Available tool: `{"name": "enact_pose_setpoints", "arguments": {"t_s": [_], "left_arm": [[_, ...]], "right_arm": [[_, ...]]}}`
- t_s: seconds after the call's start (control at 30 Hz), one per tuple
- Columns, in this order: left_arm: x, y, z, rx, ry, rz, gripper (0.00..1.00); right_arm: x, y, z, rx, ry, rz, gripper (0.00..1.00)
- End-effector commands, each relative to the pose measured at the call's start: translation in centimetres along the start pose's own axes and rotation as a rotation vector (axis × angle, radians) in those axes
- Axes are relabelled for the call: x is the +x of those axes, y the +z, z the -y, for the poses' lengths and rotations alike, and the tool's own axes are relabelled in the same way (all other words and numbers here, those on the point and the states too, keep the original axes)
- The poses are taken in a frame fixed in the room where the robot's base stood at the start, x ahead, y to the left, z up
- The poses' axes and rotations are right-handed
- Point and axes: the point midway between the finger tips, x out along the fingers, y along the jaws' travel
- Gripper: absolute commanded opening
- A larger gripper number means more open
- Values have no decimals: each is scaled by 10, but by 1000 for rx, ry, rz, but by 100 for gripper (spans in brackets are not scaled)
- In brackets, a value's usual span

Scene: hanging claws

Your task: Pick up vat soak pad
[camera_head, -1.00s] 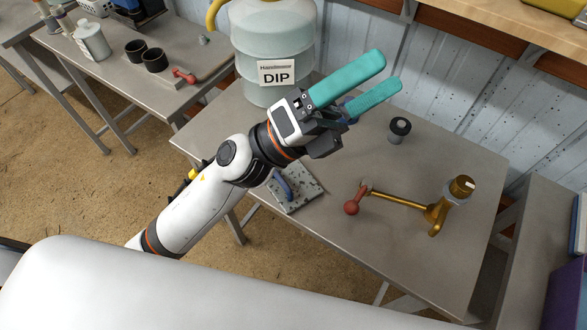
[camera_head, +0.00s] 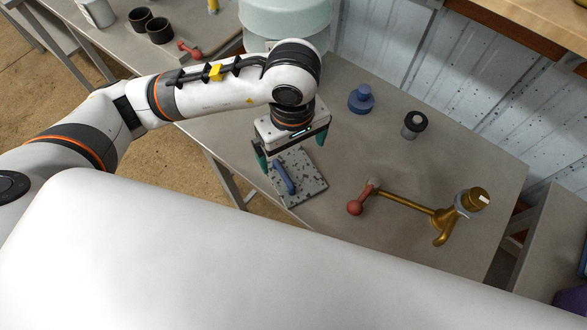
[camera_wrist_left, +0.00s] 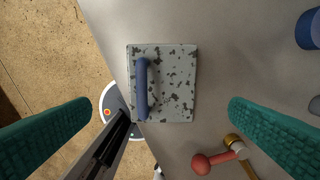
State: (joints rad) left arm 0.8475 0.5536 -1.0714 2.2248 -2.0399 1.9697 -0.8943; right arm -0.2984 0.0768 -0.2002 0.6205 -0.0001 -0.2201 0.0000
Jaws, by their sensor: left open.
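The vat soak pad appears to be the speckled grey square pad (camera_head: 312,184) with a blue bar handle (camera_head: 284,178) on top. It lies flat on the grey table near the front edge. My left gripper (camera_head: 292,150) points down over the pad, its teal fingers open and empty. In the left wrist view the pad (camera_wrist_left: 181,100) lies between the two spread fingers. Its handle (camera_wrist_left: 142,90) is nearer the left finger. The fingers look apart from the handle. My right gripper is out of view.
A brass tap-like fixture (camera_head: 410,205) with a red ball end (camera_head: 355,208) stands right of the pad. A blue stoppered object (camera_head: 361,98) and a dark-topped knob (camera_head: 414,122) stand behind. The large pale vat (camera_head: 285,20) is partly hidden by my arm. Bare tabletop surrounds the pad's right side.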

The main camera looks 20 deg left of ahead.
Motion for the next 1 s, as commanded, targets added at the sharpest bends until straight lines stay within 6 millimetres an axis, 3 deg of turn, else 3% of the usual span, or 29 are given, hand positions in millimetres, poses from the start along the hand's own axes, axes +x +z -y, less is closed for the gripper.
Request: {"name": "enact_pose_setpoints", "arguments": {"t_s": [0.2,0.43,0.7,1.0], "left_arm": [[34,0,0,-3,4,-4,100],[51,-1,0,-4,5,-7,100],[89,-1,2,-2,2,-6,100],[94,-1,3,-1,0,-4,100]], "right_arm": [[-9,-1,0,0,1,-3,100],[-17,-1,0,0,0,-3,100],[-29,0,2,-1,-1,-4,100],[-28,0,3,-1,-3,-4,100]]}}
